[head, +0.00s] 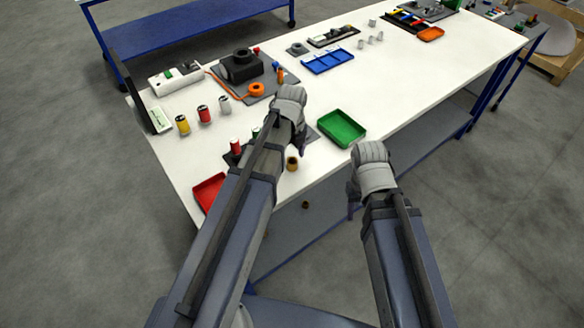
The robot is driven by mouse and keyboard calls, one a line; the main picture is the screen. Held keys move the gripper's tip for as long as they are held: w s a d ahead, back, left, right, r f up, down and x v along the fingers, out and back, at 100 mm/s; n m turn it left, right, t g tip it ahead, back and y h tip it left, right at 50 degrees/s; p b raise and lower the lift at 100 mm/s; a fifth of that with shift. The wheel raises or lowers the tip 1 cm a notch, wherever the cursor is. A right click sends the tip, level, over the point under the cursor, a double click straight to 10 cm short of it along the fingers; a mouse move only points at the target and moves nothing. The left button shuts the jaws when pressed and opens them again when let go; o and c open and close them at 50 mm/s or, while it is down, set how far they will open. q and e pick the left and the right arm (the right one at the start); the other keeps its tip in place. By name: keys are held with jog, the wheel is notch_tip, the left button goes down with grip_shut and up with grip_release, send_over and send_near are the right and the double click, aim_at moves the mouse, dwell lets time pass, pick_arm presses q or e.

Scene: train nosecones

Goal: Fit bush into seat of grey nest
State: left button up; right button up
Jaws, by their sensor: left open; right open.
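A small brass-brown bush (292,163) stands near the front edge of the white table, just below my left gripper. A small grey block with a round dark seat (298,49) sits farther back on the table and looks like the grey nest; at this size I cannot be sure. My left gripper (301,142) is open above the front part of the table, its fingers partly hidden by its wrist and pointing down near the bush. My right gripper (352,200) is open and empty, off the table's front edge.
A green tray (342,128) lies between my grippers and a red tray (208,192) at the near left corner. Several coloured cylinders (204,114), a black block (240,66), an orange ring (256,89) and a blue tray (327,61) stand farther back. The right middle of the table is clear.

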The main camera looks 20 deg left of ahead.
pick_arm(q)
notch_tip(320, 180, down, 3)
jog(key=shift+r+b, duration=0.1)
jog(key=shift+b, duration=0.9)
pick_arm(e)
notch_tip(320, 180, down, 3)
jog(key=shift+r, duration=0.1)
pick_arm(q)
jog(key=shift+c, duration=0.3)
grip_shut()
